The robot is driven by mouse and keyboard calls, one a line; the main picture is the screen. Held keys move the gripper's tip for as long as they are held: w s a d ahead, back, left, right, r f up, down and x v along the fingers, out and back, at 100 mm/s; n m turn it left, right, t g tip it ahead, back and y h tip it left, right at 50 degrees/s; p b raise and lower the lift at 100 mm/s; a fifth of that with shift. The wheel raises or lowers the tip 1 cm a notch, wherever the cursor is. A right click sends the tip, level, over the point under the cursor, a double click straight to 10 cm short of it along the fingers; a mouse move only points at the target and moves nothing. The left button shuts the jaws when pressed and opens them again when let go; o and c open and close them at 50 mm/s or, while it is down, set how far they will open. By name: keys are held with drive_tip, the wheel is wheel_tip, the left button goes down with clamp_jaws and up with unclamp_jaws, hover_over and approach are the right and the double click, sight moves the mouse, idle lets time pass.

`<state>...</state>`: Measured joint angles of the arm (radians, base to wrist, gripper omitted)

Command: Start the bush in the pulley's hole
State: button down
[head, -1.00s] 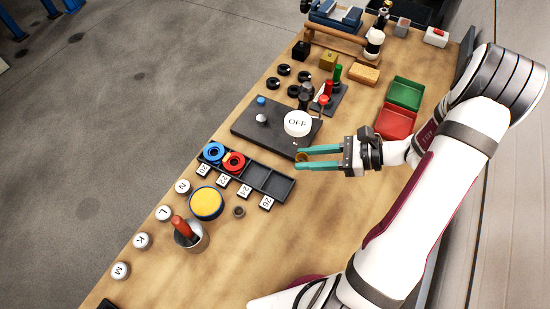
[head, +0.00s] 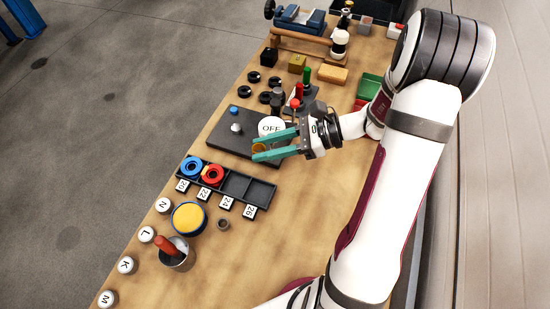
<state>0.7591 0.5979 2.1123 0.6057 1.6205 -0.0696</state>
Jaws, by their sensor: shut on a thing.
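My gripper (head: 254,149), with two long teal fingers, is shut on a small brass-coloured bush (head: 259,148) at its tips. The fingers point left, over the lower right part of a dark base plate (head: 212,141). The bush looks close to the plate; I cannot tell its height. A white disc marked OFF (head: 270,127) is just above the fingers in the picture. I cannot make out for certain which thing is the pulley or where its hole is.
The plate also bears a blue-topped knob (head: 234,110) and a grey knob (head: 236,128). A black tray (head: 262,194) holds blue (head: 191,166) and red (head: 212,174) rings. Below are a yellow disc (head: 188,217) and a small brown ring (head: 223,224). Bare wood lies at the lower right.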

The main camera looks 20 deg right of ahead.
drive_tip(key=w+a+r+m+t+h, duration=0.1)
drive_tip(key=w+a+r, duration=0.15)
drive_tip(key=r, duration=0.55)
drive_tip(key=w+a+r+m+t, duration=0.1)
drive_tip(key=w+a+r+t, duration=0.15)
drive_tip(key=r, duration=0.45)
drive_tip(key=w+a+f+m+h, duration=0.1)
drive_tip(key=w+a+f, duration=0.1)
drive_tip(key=f, duration=0.2)
drive_tip(key=w+a+f+m, duration=0.1)
drive_tip(key=w+a+f, duration=0.1)
drive_tip(key=a+f, duration=0.15)
drive_tip(key=f+m+h, duration=0.1)
drive_tip(key=f, duration=0.3)
drive_tip(key=s+f+m+t+h, duration=0.1)
drive_tip(key=f, duration=0.4)
drive_tip(key=a+f+t+h, duration=0.1)
drive_tip(key=f, duration=0.4)
drive_tip(key=shift+s+f+m+t, duration=0.25)
drive_tip(key=shift+s+m, duration=0.05)
drive_tip(key=shift+m, duration=0.1)
drive_tip(key=shift+f, duration=3.55)
drive_tip(key=shift+c, duration=2.4)
unclamp_jaws()
